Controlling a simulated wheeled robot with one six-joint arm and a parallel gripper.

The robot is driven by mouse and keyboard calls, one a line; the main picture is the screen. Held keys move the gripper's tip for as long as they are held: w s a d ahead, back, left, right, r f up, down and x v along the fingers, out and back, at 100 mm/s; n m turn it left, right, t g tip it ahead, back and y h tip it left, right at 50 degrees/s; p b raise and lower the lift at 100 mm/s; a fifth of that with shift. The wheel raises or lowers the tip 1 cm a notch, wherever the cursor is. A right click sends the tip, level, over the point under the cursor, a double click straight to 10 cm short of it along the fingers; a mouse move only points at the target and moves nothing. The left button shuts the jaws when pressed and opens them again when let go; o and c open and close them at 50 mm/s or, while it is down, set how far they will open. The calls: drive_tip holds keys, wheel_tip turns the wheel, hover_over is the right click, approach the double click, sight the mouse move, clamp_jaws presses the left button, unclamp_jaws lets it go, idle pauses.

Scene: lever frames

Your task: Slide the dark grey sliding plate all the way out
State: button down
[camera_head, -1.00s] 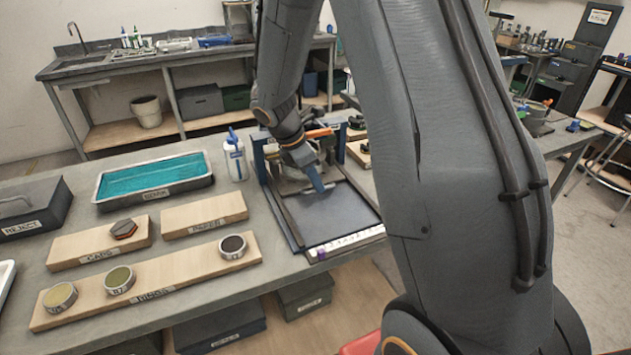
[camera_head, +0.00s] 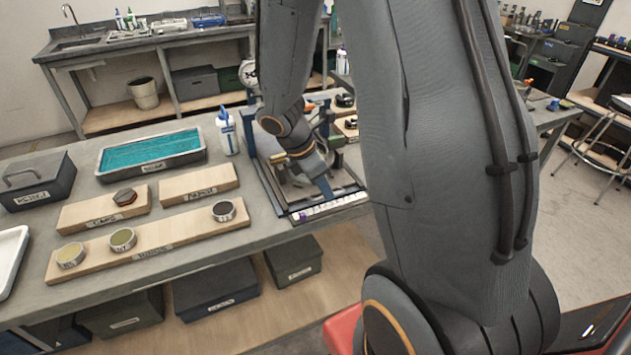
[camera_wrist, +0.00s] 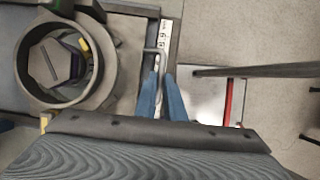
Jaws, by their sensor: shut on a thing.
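My gripper (camera_head: 325,191) is low over the front part of the dark frame (camera_head: 268,187) at the table's front edge. In the wrist view its blue fingers (camera_wrist: 161,98) are close together, shut on a thin metal handle (camera_wrist: 151,50). The dark grey sliding plate (camera_wrist: 128,32) appears to lie between the handle and a round grey ring housing (camera_wrist: 103,75). Much of it is hidden by the housing and my arm. The handle is close beside the white scale strip (camera_wrist: 166,36) along the frame's front.
A white bottle (camera_head: 227,132) stands left of the frame. A teal-filled tray (camera_head: 104,175), wooden boards (camera_head: 165,235) with several round pieces, and a dark box (camera_head: 14,204) are further left.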

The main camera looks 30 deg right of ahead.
drive_tip(key=shift+s, duration=0.45)
drive_tip(key=c, duration=1.8)
unclamp_jaws()
drive_tip(key=shift+s, duration=0.15)
drive_tip(key=shift+c, duration=0.2)
drive_tip(key=shift+a+r, duration=0.15)
drive_tip(key=shift+r, duration=0.05)
drive_tip(key=v, duration=0.7)
drive_tip(key=shift+r+b, duration=0.15)
drive_tip(key=shift+b, duration=0.15)
drive_tip(key=shift+a, duration=0.15)
